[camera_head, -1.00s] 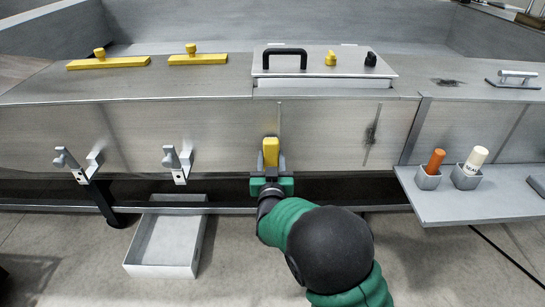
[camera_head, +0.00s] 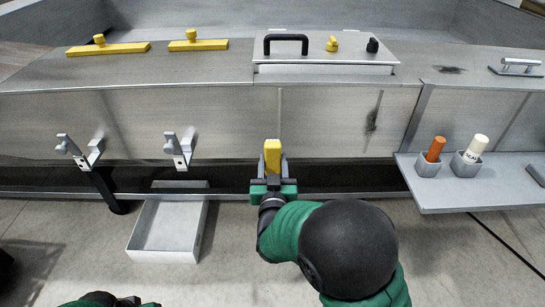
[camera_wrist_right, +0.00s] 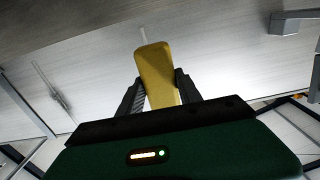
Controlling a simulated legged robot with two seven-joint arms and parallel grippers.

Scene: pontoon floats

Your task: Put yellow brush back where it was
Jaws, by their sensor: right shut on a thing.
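The yellow brush (camera_head: 272,151) is held upright in my right gripper (camera_head: 273,166), in front of the lower metal side panel. In the right wrist view the brush (camera_wrist_right: 157,75) stands up between the two dark fingers of my right gripper (camera_wrist_right: 158,92), which are shut on it. Its lower end is hidden by the gripper. I cannot tell whether the brush touches the panel. Only a green and black part of my left arm shows at the bottom edge of the head view; its gripper is not clearly visible.
Two metal brackets (camera_head: 80,152) (camera_head: 179,150) stick out left of the brush. An open grey tray (camera_head: 135,244) lies below them. A shelf (camera_head: 470,198) at right has an orange-handled tool (camera_head: 436,148) and a white bottle (camera_head: 477,147) in cups. Yellow handled bars (camera_head: 110,49) lie on the deck.

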